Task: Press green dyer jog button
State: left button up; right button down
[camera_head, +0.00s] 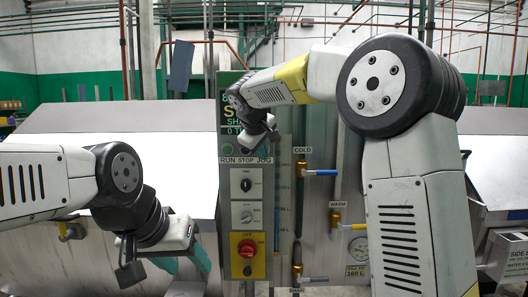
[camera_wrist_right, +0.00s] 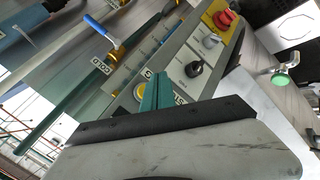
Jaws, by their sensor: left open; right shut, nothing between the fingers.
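The dyer control panel (camera_head: 246,215) stands upright in the middle of the head view, with RUN, STOP and JOG labels near its top. My right gripper (camera_head: 262,137) is shut and empty in front of the button row and hides the JOG button there. In the wrist view a yellow-ringed button (camera_wrist_right: 138,92), seemingly JOG by its place, shows beside the teal fingertips of my right gripper (camera_wrist_right: 157,90). I cannot tell whether they touch it. My left gripper (camera_head: 165,266) is open and empty, low and left of the panel.
Lower on the panel are dark knobs and a red stop button (camera_head: 247,248) on a yellow plate. A pale drum housing (camera_head: 130,125) lies left.

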jog(key=shift+w, duration=1.9)
jog(key=shift+w, duration=0.1)
dwell(0.5)
jog(key=shift+w, duration=0.3)
